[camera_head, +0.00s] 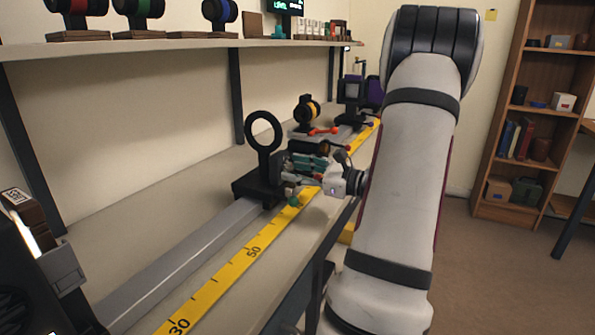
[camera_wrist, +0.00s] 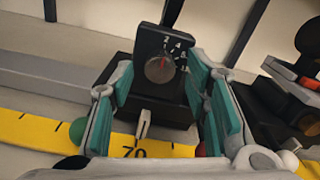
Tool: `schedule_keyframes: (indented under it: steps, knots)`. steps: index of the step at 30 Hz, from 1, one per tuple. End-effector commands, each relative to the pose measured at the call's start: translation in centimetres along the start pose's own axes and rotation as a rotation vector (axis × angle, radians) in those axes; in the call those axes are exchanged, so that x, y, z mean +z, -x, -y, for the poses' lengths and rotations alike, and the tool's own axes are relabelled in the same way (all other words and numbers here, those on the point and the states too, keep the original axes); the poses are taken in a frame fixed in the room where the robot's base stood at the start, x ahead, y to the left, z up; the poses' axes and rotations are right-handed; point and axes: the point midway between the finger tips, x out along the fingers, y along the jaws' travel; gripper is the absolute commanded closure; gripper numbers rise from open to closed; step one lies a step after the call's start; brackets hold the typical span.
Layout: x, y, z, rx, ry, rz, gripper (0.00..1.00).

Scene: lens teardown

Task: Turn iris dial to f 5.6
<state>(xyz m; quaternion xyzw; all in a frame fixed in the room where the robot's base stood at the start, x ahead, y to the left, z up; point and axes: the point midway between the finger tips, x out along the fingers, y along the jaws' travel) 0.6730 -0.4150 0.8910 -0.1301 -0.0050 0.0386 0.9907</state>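The iris dial (camera_wrist: 159,69) is a small grey disc on the face of a black block (camera_wrist: 150,42). It has a red pointer line directed roughly upward, and small white numbers arc above and right of it; the pointer's exact setting is too small to read. In the head view, a black ring on a post (camera_head: 263,146) stands on a black carriage (camera_head: 257,186) on the rail. My gripper (camera_wrist: 161,84), with teal pads, is open, one finger on each side of the dial and apart from it. It also shows right of the post in the head view (camera_head: 302,166).
A yellow ruler (camera_head: 225,278) runs along the grey rail (camera_head: 190,255). Green (camera_wrist: 77,131) and red knobs (camera_wrist: 201,150) are near my gripper. Other mounts (camera_head: 307,110) stand farther along the rail. A shelf (camera_head: 150,45) with coloured lens holders hangs above.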

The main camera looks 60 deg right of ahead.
Motion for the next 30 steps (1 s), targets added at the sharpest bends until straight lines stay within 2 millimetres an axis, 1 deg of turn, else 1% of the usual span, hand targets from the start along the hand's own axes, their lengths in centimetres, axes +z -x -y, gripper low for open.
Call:
schedule_keyframes:
  steps: [1, 2, 3, 5, 11, 17, 23, 30]
  knots:
    - [0.0, 0.01, 0.0, 0.0, 0.0, 0.0, 0.71]
    - [0.0, 0.01, 0.0, 0.0, 0.0, 0.0, 0.78]
    - [0.0, 0.01, 0.0, 0.0, 0.0, 0.0, 0.87]
    - [0.0, 0.01, -0.01, 0.0, 0.0, 0.0, 1.0]
    - [0.03, 0.01, -0.01, 0.0, -0.003, 0.0, 1.0]
    - [0.18, 0.02, 0.0, 0.001, -0.045, 0.0, 1.0]
    - [0.38, 0.04, -0.01, 0.002, -0.155, 0.0, 1.0]
    - [0.49, 0.13, -0.03, 0.003, -0.357, -0.001, 1.0]
